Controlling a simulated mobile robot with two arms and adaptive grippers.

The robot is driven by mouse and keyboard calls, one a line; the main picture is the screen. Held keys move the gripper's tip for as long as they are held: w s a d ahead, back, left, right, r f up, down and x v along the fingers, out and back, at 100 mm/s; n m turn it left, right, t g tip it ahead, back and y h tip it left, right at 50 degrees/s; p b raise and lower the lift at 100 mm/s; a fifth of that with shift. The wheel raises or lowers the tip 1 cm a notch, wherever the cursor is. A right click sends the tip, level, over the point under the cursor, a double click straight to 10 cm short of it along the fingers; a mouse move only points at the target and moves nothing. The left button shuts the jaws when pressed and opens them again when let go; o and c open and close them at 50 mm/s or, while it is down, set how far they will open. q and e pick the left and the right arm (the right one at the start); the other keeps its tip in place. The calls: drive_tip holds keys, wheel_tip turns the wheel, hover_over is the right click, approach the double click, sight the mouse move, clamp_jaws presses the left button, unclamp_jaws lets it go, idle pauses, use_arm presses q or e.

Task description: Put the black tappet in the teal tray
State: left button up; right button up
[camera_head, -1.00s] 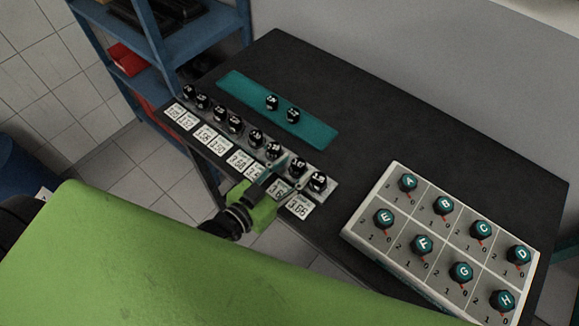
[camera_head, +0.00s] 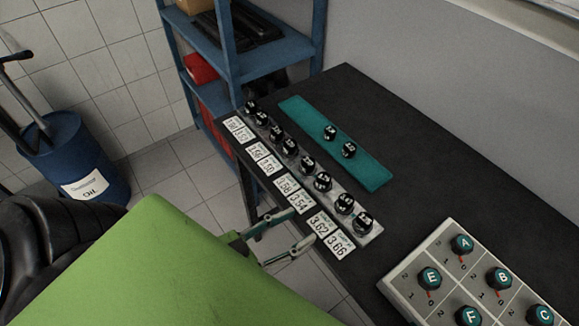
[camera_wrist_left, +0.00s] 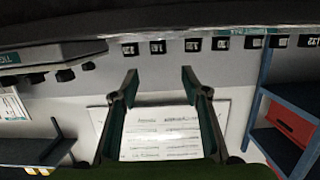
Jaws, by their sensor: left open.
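Several black tappets with white marks stand in a row on a narrow grey rack; one is at the near end (camera_head: 362,222). The teal tray (camera_head: 372,173) lies behind the row, with two black tappets (camera_head: 330,131) (camera_head: 348,150) on it, apart from each other. My left gripper (camera_head: 300,228) is open and empty beside the label cards at the table's edge, clear of the row. In the left wrist view its fingers (camera_wrist_left: 160,74) stand apart with nothing between them, and small dark blocks show in a row above them. My right gripper is not in view.
White number cards (camera_head: 293,195) lie along the table's edge before the rack. A light panel with teal lettered knobs (camera_head: 462,244) is at the lower right. A blue shelf (camera_head: 277,50) stands behind the table and a blue drum (camera_head: 75,150) at the left. The table behind the tray is clear.

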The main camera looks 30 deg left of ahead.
use_arm(q)
drive_tip(key=shift+s+a+r, duration=0.1)
drive_tip(key=shift+s, duration=0.25)
